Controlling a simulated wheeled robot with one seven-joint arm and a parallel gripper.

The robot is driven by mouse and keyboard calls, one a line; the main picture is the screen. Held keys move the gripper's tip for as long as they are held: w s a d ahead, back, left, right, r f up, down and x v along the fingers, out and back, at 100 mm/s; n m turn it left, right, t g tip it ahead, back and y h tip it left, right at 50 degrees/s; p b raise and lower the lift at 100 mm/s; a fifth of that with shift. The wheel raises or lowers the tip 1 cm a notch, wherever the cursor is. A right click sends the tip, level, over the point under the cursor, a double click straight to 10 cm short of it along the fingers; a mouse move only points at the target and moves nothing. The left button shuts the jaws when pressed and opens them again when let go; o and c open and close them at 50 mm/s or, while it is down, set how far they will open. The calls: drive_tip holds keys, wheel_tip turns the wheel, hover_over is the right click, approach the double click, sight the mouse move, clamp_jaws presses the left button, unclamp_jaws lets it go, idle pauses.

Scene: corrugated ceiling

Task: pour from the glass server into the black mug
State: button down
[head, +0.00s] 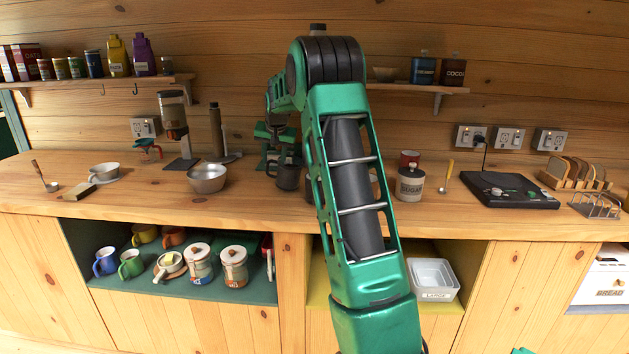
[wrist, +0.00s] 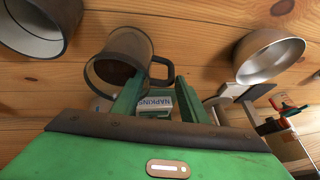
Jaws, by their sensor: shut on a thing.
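The glass server (wrist: 130,42) is a smoky, see-through vessel with a dark handle, at upper middle in the wrist view. My gripper (wrist: 158,84) has its green fingers on either side of that handle and is shut on it. In the head view a dark vessel with its handle to the left, apparently the server (head: 288,178), shows below my gripper (head: 275,136). A dark round vessel with a grey inside, apparently the black mug (wrist: 38,38), is at the upper left of the wrist view, apart from the server. My arm hides much of this area in the head view.
A steel bowl (head: 206,180) stands left of the server. A grinder-like device (head: 174,122) and a dark upright cylinder (head: 216,130) stand behind it. A sugar jar (head: 410,184) and a black hotplate (head: 508,190) are to the right. The counter front is mostly clear.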

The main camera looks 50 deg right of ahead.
drive_tip(key=shift+s+d+r+t, duration=0.2)
drive_tip(key=shift+s+r+t, duration=0.55)
drive_tip(key=shift+s, duration=0.2)
drive_tip(key=shift+s+r+t, duration=0.1)
drive_tip(key=shift+r+t, duration=0.15)
drive_tip(key=shift+r, duration=0.05)
drive_tip(key=shift+s+r+m+t+p, duration=0.3)
drive_tip(key=shift+s+r+t+p, duration=0.3)
drive_tip(key=shift+s+r+p, duration=0.35)
drive_tip(key=shift+s+d+r, duration=0.1)
drive_tip(key=shift+r, duration=0.2)
drive_tip(key=shift+s+r+t, duration=0.2)
drive_tip(key=shift+r+t, duration=0.05)
drive_tip(key=shift+t, duration=0.05)
drive_tip(key=shift+s+r+p, duration=0.2)
drive_tip(key=shift+r+p, duration=0.05)
drive_tip(key=shift+p, duration=0.1)
drive_tip(key=shift+s+d+r+t, duration=0.1)
drive_tip(key=shift+s+r+t, duration=0.15)
drive_tip(key=shift+t, duration=0.15)
drive_tip(key=shift+s+r+p, duration=0.3)
drive_tip(key=shift+s+r, duration=0.05)
drive_tip(key=shift+r, duration=0.05)
drive_tip(key=shift+s+d+f+m+t+y+p, duration=0.1)
drive_tip(key=shift+s+m+t+y+p, duration=0.05)
drive_tip(key=shift+s+t+p, duration=0.3)
drive_tip(key=shift+s+d+f+m+t+y+p, duration=0.15)
drive_tip(key=shift+s+t+p, duration=0.1)
drive_tip(key=shift+t, duration=0.3)
